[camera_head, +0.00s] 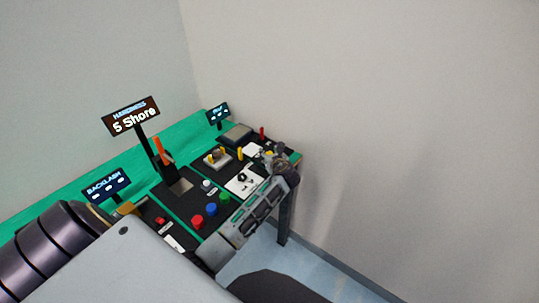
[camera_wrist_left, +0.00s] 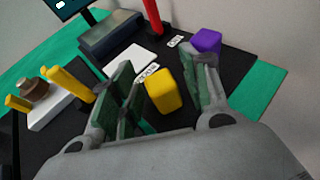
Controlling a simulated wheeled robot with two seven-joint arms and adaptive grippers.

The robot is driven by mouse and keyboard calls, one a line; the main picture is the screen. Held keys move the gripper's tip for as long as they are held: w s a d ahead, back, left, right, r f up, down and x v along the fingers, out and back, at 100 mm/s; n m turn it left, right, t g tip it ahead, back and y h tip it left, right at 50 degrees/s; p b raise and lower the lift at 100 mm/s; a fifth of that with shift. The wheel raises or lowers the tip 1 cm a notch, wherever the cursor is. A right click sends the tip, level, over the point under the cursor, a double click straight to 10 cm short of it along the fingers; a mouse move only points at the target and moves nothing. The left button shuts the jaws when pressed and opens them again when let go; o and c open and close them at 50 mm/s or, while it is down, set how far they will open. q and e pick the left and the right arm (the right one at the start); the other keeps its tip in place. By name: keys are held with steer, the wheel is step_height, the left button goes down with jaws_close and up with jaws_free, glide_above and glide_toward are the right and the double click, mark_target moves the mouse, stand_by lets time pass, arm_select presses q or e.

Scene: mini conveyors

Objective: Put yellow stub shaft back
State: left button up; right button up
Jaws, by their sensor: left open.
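A short yellow block-like piece (camera_wrist_left: 161,91), which may be the stub shaft, stands on the black board between the fingers of my left gripper (camera_wrist_left: 165,95) in the left wrist view. The fingers are apart, one on each side of it, and I see no clear grip. In the head view my left gripper (camera_head: 277,158) is at the board's far right end, and its fingers partly hide the yellow piece. A taller yellow peg (camera_wrist_left: 68,84) stands left of the fingers, with a smaller yellow piece (camera_wrist_left: 17,103) beyond it. My right gripper is not in view.
A purple piece (camera_wrist_left: 207,40) is just behind the right finger. A red post (camera_wrist_left: 153,18), a dark box (camera_wrist_left: 111,36) and a white plate (camera_wrist_left: 131,59) are behind. A white block (camera_wrist_left: 50,112) with a brown cylinder is at the left. Coloured buttons (camera_head: 211,209) lie nearer in the head view.

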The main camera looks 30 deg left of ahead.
arm_select(q)
steer(key=shift+r, duration=0.1)
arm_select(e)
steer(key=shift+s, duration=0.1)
arm_select(q)
steer(key=shift+s+d+r, duration=0.2)
steer(key=shift+s+d, duration=0.05)
steer(key=shift+d, duration=0.1)
steer(key=v, duration=0.9)
steer(key=shift+s+d+r, duration=0.1)
steer(key=shift+s+d, duration=0.1)
steer(key=shift+s+d+r, duration=0.25)
steer(key=shift+s+d, duration=0.2)
steer(key=shift+d, duration=0.05)
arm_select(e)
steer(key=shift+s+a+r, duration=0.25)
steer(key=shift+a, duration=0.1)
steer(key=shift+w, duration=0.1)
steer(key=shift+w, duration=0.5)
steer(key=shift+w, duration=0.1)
